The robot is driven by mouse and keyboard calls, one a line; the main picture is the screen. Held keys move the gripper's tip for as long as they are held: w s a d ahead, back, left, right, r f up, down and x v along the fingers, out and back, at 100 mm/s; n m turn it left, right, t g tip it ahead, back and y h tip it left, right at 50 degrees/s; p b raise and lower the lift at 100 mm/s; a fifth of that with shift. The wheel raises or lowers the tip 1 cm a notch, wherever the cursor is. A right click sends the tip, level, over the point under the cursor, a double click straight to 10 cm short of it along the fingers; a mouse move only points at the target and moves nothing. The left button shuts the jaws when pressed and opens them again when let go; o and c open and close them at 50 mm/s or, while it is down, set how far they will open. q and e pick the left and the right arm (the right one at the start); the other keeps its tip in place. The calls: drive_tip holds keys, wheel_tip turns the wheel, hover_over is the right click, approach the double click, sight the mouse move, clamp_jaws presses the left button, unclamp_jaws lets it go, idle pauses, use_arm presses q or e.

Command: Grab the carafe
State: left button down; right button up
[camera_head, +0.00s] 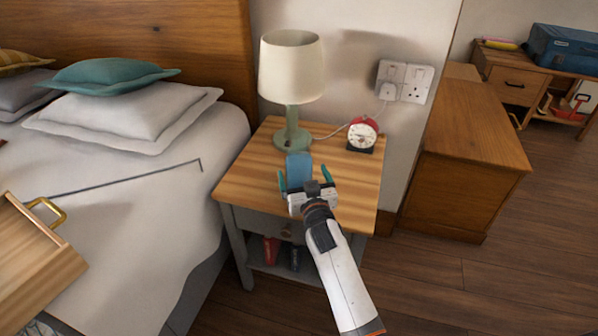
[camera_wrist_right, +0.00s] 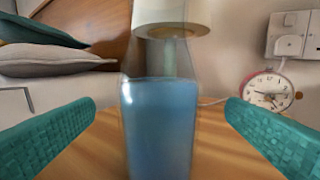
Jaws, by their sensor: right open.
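The carafe (camera_head: 298,168) is a clear vessel with blue liquid, standing upright on the nightstand (camera_head: 244,178). In the right wrist view the carafe (camera_wrist_right: 158,125) stands between the two teal fingers of my right gripper, with a visible gap on each side. My right gripper (camera_head: 306,180) is open, in front of the carafe and low over the nightstand top, and partly hides the carafe's lower part in the head view. My left gripper is not in view.
A lamp (camera_head: 291,80) stands behind the carafe. A red alarm clock (camera_head: 362,134) stands at the back right of the nightstand. Wall sockets (camera_head: 404,82) are above it. The bed (camera_head: 130,230) with pillows is at left, with a wooden tray (camera_head: 40,270).

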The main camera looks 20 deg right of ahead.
sight(299, 160)
drive_tip(key=w, duration=0.3)
drive_tip(key=w+b, duration=0.1)
drive_tip(key=shift+w+d+r, duration=0.1)
drive_tip(key=shift+w+r, duration=0.2)
drive_tip(key=shift+r, duration=0.1)
drive_tip(key=shift+w, duration=0.2)
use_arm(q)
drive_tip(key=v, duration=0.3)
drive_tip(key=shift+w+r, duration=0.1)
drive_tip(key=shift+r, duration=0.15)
use_arm(e)
drive_tip(key=shift+c, duration=0.5)
drive_tip(key=c, duration=1.5)
drive_tip(key=shift+r, duration=0.2)
